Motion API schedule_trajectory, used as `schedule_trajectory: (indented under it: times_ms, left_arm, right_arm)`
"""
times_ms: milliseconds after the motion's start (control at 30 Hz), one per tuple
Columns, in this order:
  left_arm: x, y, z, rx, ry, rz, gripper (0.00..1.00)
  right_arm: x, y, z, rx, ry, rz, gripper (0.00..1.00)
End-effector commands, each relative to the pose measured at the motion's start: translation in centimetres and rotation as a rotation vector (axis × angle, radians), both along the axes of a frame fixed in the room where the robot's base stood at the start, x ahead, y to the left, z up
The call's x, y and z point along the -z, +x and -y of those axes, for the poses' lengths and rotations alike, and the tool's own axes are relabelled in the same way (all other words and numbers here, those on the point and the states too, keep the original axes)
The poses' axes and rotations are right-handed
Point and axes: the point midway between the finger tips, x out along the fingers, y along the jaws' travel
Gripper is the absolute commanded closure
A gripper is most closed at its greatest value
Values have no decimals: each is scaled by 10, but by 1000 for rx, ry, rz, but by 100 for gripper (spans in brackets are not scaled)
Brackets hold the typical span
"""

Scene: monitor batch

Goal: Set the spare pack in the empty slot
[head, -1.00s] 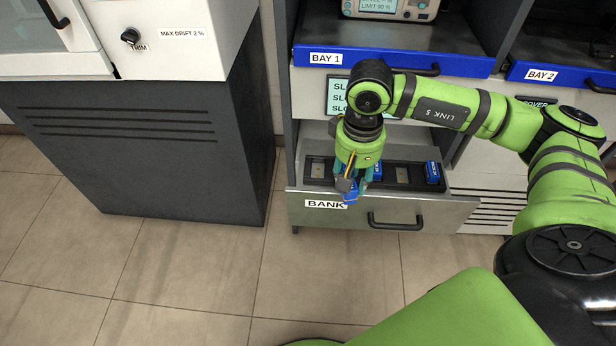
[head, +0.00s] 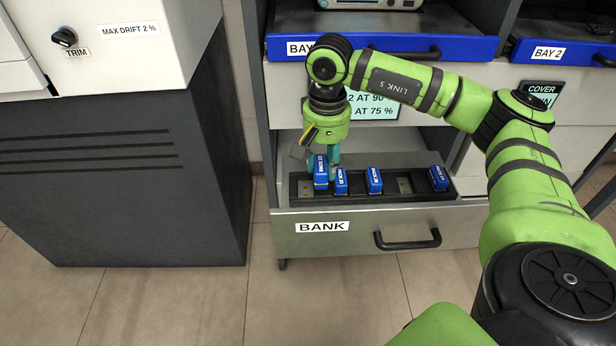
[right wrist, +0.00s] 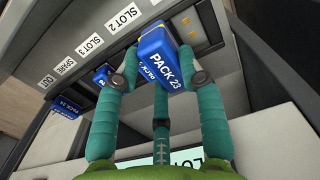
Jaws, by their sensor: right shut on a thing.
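My right gripper (head: 329,158) is shut on a blue pack (head: 321,172). In the right wrist view the fingers hold this pack, labelled PACK 23 (right wrist: 168,66). It is over the left end of the black slot tray (head: 425,198). The leftmost slot (head: 305,188) shows bare contacts beside the pack; I cannot tell whether the pack touches the tray. Blue packs stand in the second slot (head: 341,182), the third slot (head: 374,180) and the right end slot (head: 438,178). The fourth slot (head: 405,186) is empty; the wrist view's SPARE label (right wrist: 65,65) follows SLOT 3. My left gripper is not in view.
The tray sits in the open BANK drawer (head: 290,245) with a black handle (head: 407,240). A blue-edged BAY 1 shelf (head: 400,47) and a partly covered screen (head: 375,107) are above. A dark cabinet (head: 120,200) stands left. The floor in front is clear.

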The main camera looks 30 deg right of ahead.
Motion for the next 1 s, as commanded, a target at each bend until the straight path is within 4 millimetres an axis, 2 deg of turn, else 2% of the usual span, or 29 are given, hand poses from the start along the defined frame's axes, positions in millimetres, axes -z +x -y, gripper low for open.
schedule_trajectory:
  times_ms: [100,267,600,1000]
  left_arm:
    - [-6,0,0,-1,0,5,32]
    - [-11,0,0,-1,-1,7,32]
    - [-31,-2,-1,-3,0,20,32]
    - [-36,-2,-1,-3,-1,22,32]
  right_arm:
    - [15,23,-7,0,1,1,100]
    - [23,37,-11,-1,1,2,100]
    - [63,38,-11,0,-1,-1,100]
    - [67,38,-11,0,0,1,100]
